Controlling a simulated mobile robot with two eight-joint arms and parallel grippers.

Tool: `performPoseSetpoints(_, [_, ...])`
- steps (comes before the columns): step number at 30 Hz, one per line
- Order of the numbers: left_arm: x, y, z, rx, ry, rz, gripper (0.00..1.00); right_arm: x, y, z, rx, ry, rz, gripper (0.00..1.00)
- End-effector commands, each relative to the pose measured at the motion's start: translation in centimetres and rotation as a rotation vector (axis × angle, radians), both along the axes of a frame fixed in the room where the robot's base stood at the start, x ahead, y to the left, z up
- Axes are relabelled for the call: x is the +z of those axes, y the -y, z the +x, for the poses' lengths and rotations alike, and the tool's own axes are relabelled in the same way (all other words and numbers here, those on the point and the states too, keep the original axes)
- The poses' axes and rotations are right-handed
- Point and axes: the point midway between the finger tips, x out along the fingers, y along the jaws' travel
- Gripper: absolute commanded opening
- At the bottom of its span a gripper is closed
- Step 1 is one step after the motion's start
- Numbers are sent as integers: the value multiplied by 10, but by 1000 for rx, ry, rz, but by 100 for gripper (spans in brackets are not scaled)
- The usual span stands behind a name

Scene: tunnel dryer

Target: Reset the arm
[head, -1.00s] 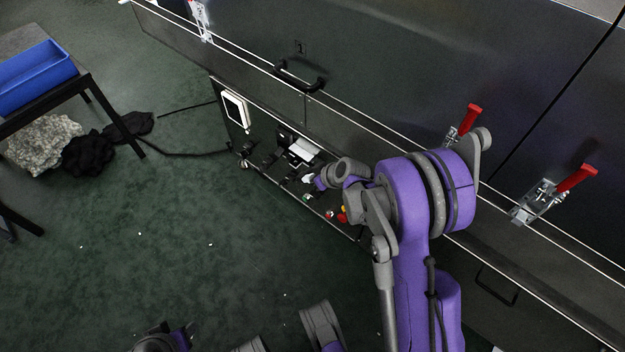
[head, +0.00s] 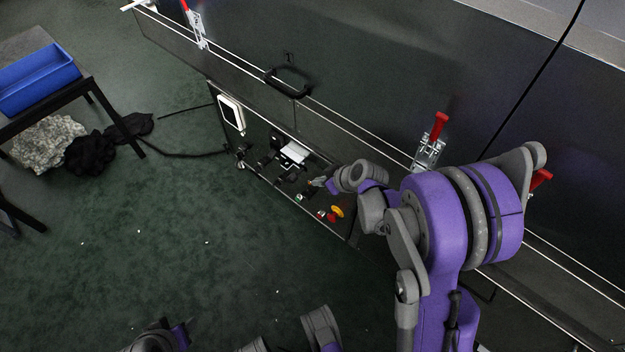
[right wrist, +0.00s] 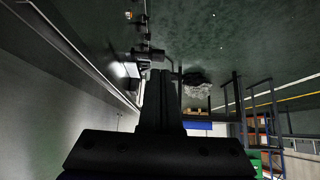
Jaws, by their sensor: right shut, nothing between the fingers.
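My right arm (head: 440,215), purple and grey, reaches in from the lower right along the dryer's side. Its gripper (head: 318,182) is small and partly hidden by the wrist, in front of the control panel. In the right wrist view the dark fingers (right wrist: 160,100) are together, with nothing seen between them. The panel (head: 265,165) carries a white-framed screen (head: 231,113), a white block (head: 293,154), a green button (head: 299,197), a red button (head: 321,214) and a yellow-and-red button (head: 336,212). I cannot tell whether the gripper touches the panel. My left gripper is not in view.
Toggle clamps with red handles (head: 440,125) and a black door handle (head: 288,80) stick out from the dryer wall. A blue bin (head: 35,80) stands on a table at the left, above grey and black heaps. The green floor (head: 150,260) between is mostly clear.

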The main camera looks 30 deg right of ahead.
Motion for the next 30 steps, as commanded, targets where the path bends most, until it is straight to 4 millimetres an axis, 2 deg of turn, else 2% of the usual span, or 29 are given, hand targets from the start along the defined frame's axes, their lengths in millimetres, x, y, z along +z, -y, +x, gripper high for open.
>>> performPoseSetpoints(1, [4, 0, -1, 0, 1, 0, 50, 7, 2, -4, -1, 1, 0, 0])
performPoseSetpoints(6, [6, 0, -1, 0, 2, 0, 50, 14, 5, -11, -1, 0, 0, 0])
performPoseSetpoints(23, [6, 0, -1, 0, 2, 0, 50, 14, 5, -12, -1, 0, 0, 0])
performPoseSetpoints(26, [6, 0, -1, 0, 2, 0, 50, 18, 0, -15, -3, -10, 2, 0])
performPoseSetpoints(30, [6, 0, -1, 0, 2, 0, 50, 37, -21, -36, -26, -64, 9, 0])
